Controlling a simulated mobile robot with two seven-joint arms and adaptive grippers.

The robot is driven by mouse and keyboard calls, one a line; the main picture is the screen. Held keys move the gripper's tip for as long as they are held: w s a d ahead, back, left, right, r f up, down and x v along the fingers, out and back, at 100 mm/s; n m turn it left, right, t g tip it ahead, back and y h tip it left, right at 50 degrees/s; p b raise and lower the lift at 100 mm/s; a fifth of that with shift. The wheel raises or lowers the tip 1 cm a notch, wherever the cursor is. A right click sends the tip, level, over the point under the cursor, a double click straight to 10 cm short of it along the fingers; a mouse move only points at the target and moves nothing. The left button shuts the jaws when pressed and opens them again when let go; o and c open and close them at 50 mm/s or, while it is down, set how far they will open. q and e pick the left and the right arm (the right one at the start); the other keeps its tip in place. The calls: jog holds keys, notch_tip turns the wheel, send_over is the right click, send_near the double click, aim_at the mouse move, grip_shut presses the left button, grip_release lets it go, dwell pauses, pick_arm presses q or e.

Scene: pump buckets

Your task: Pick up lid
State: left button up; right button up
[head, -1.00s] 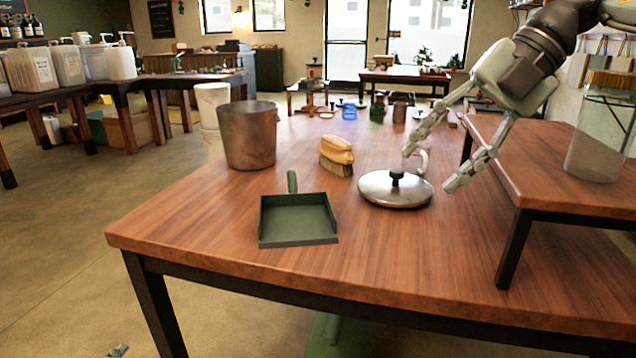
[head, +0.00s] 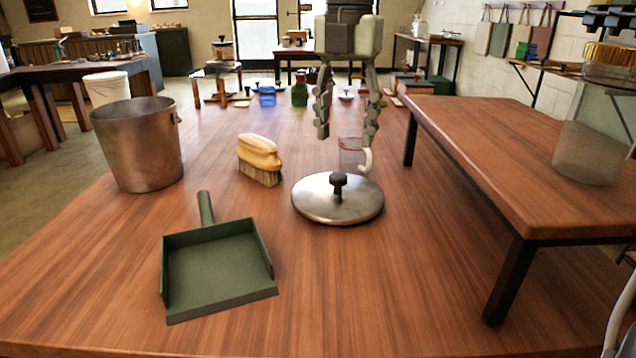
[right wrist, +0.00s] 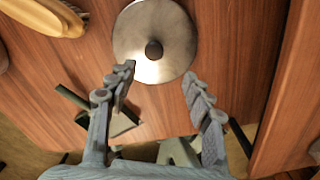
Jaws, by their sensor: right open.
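The lid (head: 315,205) is a round silver metal disc with a dark knob (head: 338,182) in its middle. It lies flat on the wooden table, and it also shows in the right wrist view (right wrist: 175,35). My right gripper (head: 345,135) hangs fingers down above and just behind the lid in the head view. Its fingers are spread with nothing between them. In the right wrist view the fingertips (right wrist: 158,75) lie either side of the lid's near edge, with the knob beyond them. My left gripper is not in view.
A green dustpan (head: 218,268) lies front left of the lid. A yellow brush (head: 259,158) and a metal bucket (head: 140,150) stand to the left. A raised wooden bench (head: 480,150) with a glass jar (head: 592,140) stands on the right.

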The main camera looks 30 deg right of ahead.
aim_at(338, 175)
jog(key=shift+w+f, duration=0.2)
jog(key=shift+w, duration=0.2)
jog(key=shift+s+f, duration=0.2)
jog(key=shift+f, duration=0.95)
jog(key=f, duration=0.5)
jog(key=shift+w+a, duration=0.1)
jog(key=shift+w, duration=0.3)
grip_shut()
